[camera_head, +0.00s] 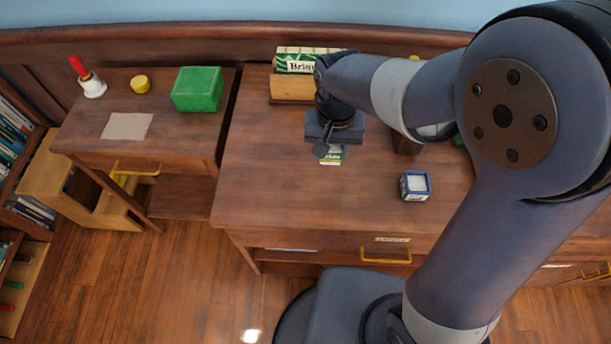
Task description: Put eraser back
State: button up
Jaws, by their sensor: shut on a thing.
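My gripper (332,147) points down over the middle of the large wooden desk (290,190). It is shut on a small green-and-white eraser (331,159), whose lower end shows below the fingers. The gripper hides the upper part of the eraser, and I cannot tell whether it touches the desk top. Behind it, a light wooden holder (291,88) stands at the back of the desk with a row of similar green-and-white pieces (296,66) marked with dark lettering. My arm covers the right end of this holder.
A blue-and-white small box (415,186) stands to the right of the gripper. On the lower side table (90,135) are a green box (197,88), a yellow round item (140,84), a red-handled bell (92,84) and a paper sheet (127,126). The desk's left front is clear.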

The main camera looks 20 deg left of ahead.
aim_at(326, 182)
notch_tip(326, 182, down, 10)
jog(key=shift+r, duration=0.1)
dwell(0.4)
jog(key=shift+f, duration=0.2)
jog(key=o, duration=0.9)
jog(key=shift+o, duration=0.2)
jog(key=shift+r, duration=0.1)
notch_tip(326, 182, up, 12)
jog(key=shift+r, duration=0.1)
jog(key=shift+o, duration=0.4)
